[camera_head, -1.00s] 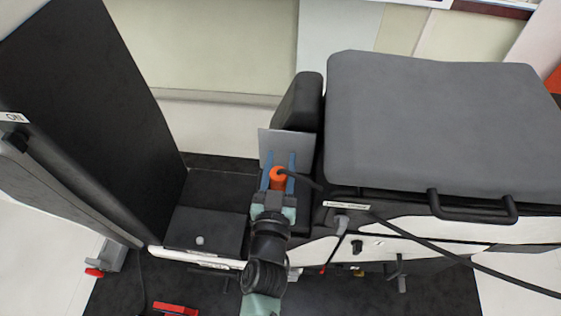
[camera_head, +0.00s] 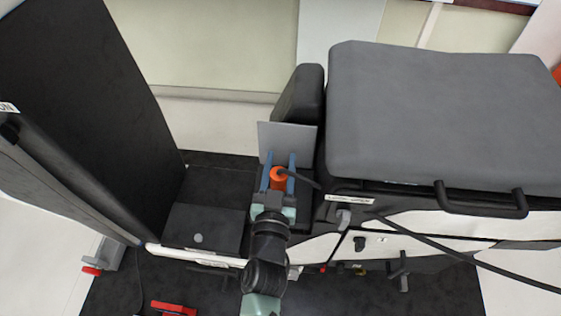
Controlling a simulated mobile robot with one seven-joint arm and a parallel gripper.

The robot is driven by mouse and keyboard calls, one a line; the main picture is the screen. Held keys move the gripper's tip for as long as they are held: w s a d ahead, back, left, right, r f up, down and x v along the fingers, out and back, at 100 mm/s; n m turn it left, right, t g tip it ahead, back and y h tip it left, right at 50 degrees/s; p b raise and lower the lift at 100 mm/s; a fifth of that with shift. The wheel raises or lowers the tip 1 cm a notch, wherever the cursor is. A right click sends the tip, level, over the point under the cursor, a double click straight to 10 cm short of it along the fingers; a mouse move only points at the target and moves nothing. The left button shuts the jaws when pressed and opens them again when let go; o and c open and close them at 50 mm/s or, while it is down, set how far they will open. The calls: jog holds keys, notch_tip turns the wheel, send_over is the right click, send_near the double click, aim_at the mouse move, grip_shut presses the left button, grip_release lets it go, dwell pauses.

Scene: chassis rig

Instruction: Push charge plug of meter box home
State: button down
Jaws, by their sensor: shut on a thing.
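The orange charge plug (camera_head: 279,179) sits between the two blue fingers of my gripper (camera_head: 279,172), which is shut on it. A dark cable runs from the plug to the right, across the front of the grey-topped unit. A grey upright plate (camera_head: 287,141) stands just beyond the fingertips. I cannot tell whether the plug touches it, and no socket shows because the gripper and plate cover that spot. Which part is the meter box is not clear from this view.
A large grey-topped unit (camera_head: 440,115) with a black handle (camera_head: 482,204) stands close at right. A tall black panel (camera_head: 85,110) rises at left. A low black box (camera_head: 205,228) lies left of my gripper. A red object (camera_head: 172,308) is on the floor at bottom left.

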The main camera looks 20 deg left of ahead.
jog(key=shift+f+b, duration=0.9)
jog(key=shift+f, duration=0.1)
jog(key=shift+c, duration=1.8)
grip_release()
jog(key=shift+r, duration=0.1)
jog(key=shift+s+d, duration=0.1)
jog(key=shift+s, duration=0.5)
jog(key=v, duration=1.1)
jog(key=shift+s+d+b, duration=0.2)
jog(key=shift+s+b, duration=0.1)
